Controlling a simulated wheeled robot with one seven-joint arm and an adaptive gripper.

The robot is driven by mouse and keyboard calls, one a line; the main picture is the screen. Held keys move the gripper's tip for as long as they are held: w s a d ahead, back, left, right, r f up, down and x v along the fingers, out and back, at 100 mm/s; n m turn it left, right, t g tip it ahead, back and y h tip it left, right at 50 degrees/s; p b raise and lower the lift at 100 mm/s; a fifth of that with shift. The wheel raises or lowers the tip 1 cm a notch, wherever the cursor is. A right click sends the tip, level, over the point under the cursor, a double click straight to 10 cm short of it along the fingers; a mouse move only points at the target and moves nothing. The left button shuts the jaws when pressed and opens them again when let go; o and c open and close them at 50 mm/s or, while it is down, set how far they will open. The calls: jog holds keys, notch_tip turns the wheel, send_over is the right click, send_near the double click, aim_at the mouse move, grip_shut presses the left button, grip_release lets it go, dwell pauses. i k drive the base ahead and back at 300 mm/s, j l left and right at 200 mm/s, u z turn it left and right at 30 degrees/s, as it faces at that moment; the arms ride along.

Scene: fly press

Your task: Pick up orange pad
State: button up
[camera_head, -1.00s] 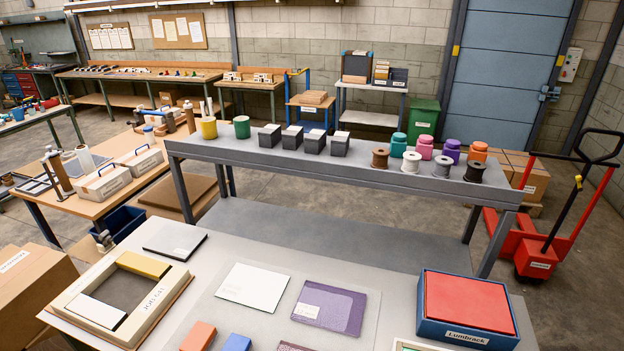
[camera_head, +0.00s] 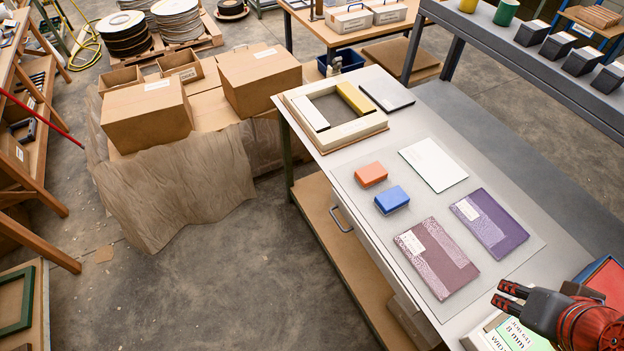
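The orange pad (camera_head: 371,174) is a small block lying flat on the grey work table, left of the white sheet and just behind the blue pad (camera_head: 392,199). It is fully in view and nothing touches it. My gripper (camera_head: 505,295) shows at the lower right, black with red parts. It is above the near right end of the table, well away from the orange pad. Its fingers look apart, with nothing seen between them.
A cream frame (camera_head: 290,104) with a yellow and a white bar stands at the table's far left. A white sheet (camera_head: 433,165), a purple booklet (camera_head: 490,223) and a maroon booklet (camera_head: 437,257) lie on the mat. A blue box (camera_head: 590,268) is partly hidden by my arm.

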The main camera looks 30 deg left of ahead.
aim_at(370, 174)
jog(key=u, duration=1)
jog(key=z, duration=1.7)
jog(key=u, duration=1.7)
jog(key=i+j+z, duration=0.25)
jog(key=i+j, duration=0.25)
jog(key=i+j+z, duration=0.2)
jog(key=i+j, duration=0.3)
jog(key=j, duration=0.2)
